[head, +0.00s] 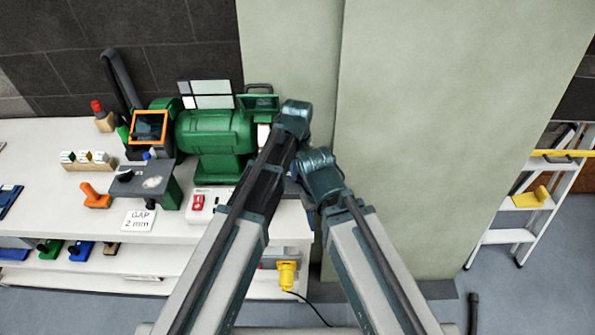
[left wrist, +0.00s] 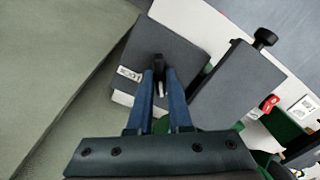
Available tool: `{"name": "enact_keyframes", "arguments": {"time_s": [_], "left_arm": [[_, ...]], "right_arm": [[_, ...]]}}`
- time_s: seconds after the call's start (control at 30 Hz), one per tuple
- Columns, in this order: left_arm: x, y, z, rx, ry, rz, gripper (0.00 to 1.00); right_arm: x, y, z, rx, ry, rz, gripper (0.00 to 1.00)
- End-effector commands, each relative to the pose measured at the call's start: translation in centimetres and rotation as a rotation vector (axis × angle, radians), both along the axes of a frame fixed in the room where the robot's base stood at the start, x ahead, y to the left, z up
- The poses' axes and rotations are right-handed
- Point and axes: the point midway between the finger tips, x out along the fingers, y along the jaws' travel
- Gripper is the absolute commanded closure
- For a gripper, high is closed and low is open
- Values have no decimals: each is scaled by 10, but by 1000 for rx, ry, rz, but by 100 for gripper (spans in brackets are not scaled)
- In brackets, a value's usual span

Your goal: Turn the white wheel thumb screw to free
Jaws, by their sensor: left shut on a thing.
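In the left wrist view, a black thumb screw (left wrist: 158,64) stands on a dark grey plate (left wrist: 178,42) with a small white label beside the screw. My left gripper (left wrist: 159,76) has its two blue fingers closed on the screw from either side. In the head view, the green bench grinder (head: 213,140) sits on the bench, with the white wheel (head: 263,136) at its right end. My left arm reaches over that end and hides the thumb screw and the fingertips there. My right gripper cannot be made out.
A second grey plate (left wrist: 238,84) with a black knob (left wrist: 264,38) lies to the right in the left wrist view. A pale green panel (head: 430,130) stands close on the right. A red switch (head: 198,201) and the gap card (head: 139,221) are at the bench front.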

Motion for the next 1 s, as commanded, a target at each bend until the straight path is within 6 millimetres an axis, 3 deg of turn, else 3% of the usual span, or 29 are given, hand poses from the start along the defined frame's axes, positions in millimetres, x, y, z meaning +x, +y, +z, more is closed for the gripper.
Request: {"name": "enact_keyframes", "arguments": {"time_s": [0.4,0.97,1.0], "left_arm": [[0,0,0,0,0,178,100],[0,0,0,-1,1,205,100],[0,0,0,-1,1,205,81]], "right_arm": [[0,0,0,0,0,0,50],[0,0,0,0,0,0,50],[0,0,0,0,0,0,50]]}}
